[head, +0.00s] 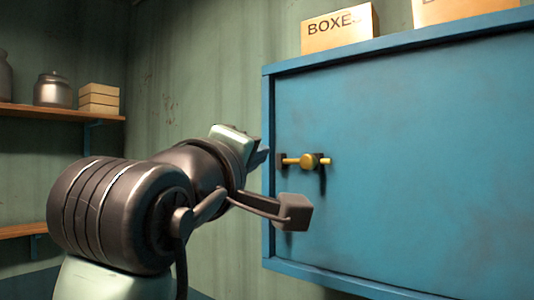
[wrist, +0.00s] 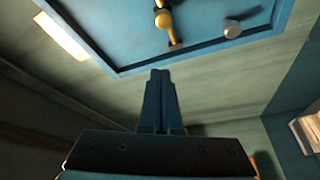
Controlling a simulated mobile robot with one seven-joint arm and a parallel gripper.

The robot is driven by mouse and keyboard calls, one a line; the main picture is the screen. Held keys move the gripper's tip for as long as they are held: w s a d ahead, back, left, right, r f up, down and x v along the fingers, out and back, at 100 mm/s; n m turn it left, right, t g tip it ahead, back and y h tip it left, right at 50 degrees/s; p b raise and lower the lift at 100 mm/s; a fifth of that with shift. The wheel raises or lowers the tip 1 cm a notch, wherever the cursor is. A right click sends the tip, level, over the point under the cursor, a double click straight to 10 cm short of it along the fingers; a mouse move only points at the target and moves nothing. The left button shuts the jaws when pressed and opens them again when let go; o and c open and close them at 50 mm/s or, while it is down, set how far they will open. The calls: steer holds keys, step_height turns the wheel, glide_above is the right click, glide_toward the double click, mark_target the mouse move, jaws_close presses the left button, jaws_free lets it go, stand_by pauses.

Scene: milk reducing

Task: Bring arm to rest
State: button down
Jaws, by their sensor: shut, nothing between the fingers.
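My gripper (wrist: 160,74) shows in the wrist view with its two dark fingers together, shut and empty. In the head view my gripper (head: 262,157) is partly hidden behind my wrist and points toward the left edge of the blue cabinet. The cabinet (head: 420,150) has a closed front with a yellow latch (head: 306,161) at its left side. In the wrist view the latch (wrist: 163,20) lies beyond the fingertips, apart from them.
Bare wall lies between shelf and cabinet.

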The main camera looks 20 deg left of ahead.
steer(key=shift+a, duration=0.15)
steer(key=s+d+f+m+t+b, duration=0.7)
steer(key=s+d+f+m+b, duration=0.3)
steer(key=s+d+m, duration=0.3)
steer(key=shift+s+d+f+t, duration=0.4)
steer(key=shift+s+d+f, duration=0.1)
steer(key=shift+s+d, duration=0.45)
